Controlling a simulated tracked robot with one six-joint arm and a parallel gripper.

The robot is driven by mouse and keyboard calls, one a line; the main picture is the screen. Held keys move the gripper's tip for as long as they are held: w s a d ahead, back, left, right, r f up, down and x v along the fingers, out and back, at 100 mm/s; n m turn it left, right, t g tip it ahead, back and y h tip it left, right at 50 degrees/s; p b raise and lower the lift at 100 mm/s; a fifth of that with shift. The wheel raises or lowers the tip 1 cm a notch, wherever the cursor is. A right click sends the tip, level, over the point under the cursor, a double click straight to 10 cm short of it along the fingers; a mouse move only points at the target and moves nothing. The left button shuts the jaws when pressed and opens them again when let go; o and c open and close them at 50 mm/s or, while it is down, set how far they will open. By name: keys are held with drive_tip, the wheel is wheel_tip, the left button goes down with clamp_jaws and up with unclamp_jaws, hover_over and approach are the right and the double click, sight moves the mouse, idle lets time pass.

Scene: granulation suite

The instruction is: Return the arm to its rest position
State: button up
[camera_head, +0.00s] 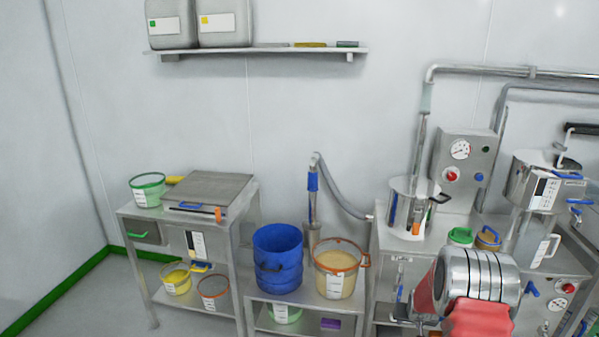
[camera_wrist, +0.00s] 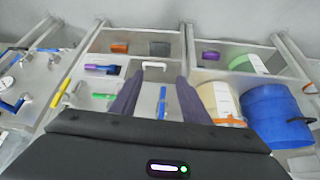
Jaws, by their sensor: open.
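My arm (camera_head: 472,285), silver with red parts, is raised at the lower right of the head view, in front of the steel bench with the gauge panel. My gripper (camera_wrist: 160,76) shows in the wrist view as two dark fingers spread apart, with nothing held between them. Beyond the fingers are a white handle (camera_wrist: 154,65) and a blue tool (camera_wrist: 162,103) on a pale surface. I cannot tell how far the fingers are from these. In the head view the fingers are not clearly visible.
A blue bucket (camera_head: 278,262) and a tub of beige material (camera_head: 336,280) stand on a low steel stand left of my arm. A wall shelf (camera_head: 260,52) is above.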

drive_tip(key=s+a+r+n, duration=0.1)
drive_tip(key=s+a+r, duration=0.6)
drive_tip(key=s+r, duration=0.6)
drive_tip(key=s+a+r+n+y, duration=0.1)
drive_tip(key=s+a+r, duration=0.6)
drive_tip(key=s+r, duration=0.6)
drive_tip(key=s+a+r+n, duration=0.1)
drive_tip(key=s+a+r, duration=0.6)
drive_tip(key=s+r, duration=0.6)
drive_tip(key=s, duration=0.2)
drive_tip(key=shift+s+a+r+y, duration=0.2)
drive_tip(key=shift+s+a+y, duration=0.2)
